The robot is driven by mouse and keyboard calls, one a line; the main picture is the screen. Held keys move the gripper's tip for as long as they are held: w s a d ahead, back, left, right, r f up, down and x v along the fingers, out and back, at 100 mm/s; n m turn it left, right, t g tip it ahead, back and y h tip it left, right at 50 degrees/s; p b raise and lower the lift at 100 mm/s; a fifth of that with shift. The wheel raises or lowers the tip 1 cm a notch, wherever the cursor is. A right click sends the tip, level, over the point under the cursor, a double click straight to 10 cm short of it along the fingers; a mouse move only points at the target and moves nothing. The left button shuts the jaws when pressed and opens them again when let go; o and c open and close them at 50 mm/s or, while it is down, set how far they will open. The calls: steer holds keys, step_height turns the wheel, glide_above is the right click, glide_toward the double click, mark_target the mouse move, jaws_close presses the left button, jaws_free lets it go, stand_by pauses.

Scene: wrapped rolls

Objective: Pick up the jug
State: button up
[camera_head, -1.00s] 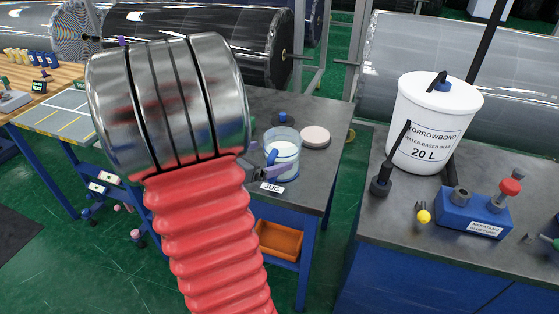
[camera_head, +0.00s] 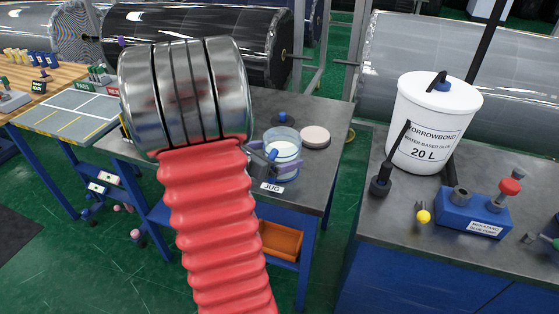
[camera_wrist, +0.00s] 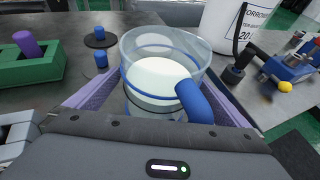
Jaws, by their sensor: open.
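The jug (camera_head: 284,151) is a clear vessel with a blue rim band, a blue handle and white contents. It stands upright on the grey bench, behind a label reading JUG (camera_head: 271,187). In the wrist view the jug (camera_wrist: 150,82) fills the middle, with its blue handle (camera_wrist: 195,101) toward me and to the right. My gripper (camera_wrist: 160,88) is open, with one purplish finger on each side of the jug. Whether the fingers touch its wall cannot be told. In the head view my gripper (camera_head: 271,160) is partly hidden by my arm.
A pale round lid (camera_head: 315,136) lies behind the jug to the right, and a dark disc with a blue knob (camera_head: 283,118) behind it. A green block with a purple peg (camera_wrist: 30,62) stands left. A white glue bucket (camera_head: 430,122) and blue pump (camera_head: 473,213) occupy the right bench.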

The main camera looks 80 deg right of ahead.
steer(key=shift+c, duration=0.5)
steer(key=shift+r, duration=0.1)
steer(key=c, duration=1.6)
steer(key=shift+r, duration=5.05)
